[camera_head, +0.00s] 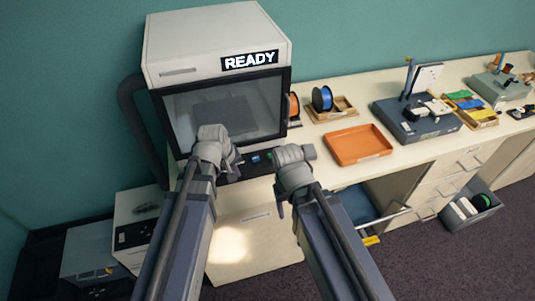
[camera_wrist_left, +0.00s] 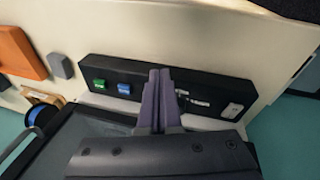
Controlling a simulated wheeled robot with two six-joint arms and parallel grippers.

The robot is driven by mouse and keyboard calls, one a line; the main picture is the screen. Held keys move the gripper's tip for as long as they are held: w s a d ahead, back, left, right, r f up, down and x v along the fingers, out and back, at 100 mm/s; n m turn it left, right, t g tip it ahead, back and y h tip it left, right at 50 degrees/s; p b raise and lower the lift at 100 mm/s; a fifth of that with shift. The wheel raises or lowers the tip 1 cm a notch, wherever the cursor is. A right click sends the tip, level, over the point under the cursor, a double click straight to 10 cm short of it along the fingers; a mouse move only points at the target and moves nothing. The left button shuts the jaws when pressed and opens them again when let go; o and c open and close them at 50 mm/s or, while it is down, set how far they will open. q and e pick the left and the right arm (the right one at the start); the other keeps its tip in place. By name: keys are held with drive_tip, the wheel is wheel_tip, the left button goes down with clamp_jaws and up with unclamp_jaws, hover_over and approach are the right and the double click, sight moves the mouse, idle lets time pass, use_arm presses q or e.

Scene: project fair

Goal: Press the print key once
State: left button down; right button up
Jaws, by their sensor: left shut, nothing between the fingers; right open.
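The printer (camera_head: 215,45) stands on the bench with a READY sign on its top front. A black key panel (camera_head: 243,166) lies along its front foot; it also fills the middle of the left wrist view (camera_wrist_left: 210,92). On it are a green key (camera_wrist_left: 99,84), a blue key (camera_wrist_left: 124,89) and a white switch (camera_wrist_left: 232,110). Which is the print key I cannot read. My left gripper (camera_wrist_left: 159,74) is shut and empty, its tips over the panel just beside the blue key; contact cannot be told. My right gripper (camera_head: 280,203) is open, in front of the bench edge.
An orange tray (camera_head: 358,145) lies right of the printer, with a blue spool (camera_head: 322,99) in a wooden holder behind it. A grey device (camera_head: 416,122) stands further right. A grey bin (camera_head: 470,209) is on the floor. The bench front between my arms is clear.

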use_arm(q)
drive_tip(key=w+d+r+n+t+h, duration=0.2)
drive_tip(key=w+d+n, duration=0.3)
drive_tip(key=w+n, duration=0.15)
wheel_tip(320, 180, up, 4)
drive_tip(key=n+t+h, duration=0.2)
drive_tip(key=n+t, duration=0.1)
drive_tip(key=n, duration=0.5)
hover_over(269, 156)
drive_tip(key=shift+a+f, duration=0.1)
drive_tip(key=shift+f, duration=0.05)
wheel_tip(269, 156, down, 9)
drive_tip(key=b, duration=0.9)
idle(0.7)
drive_tip(key=shift+f+b, duration=0.25)
drive_tip(key=shift+b, duration=0.1)
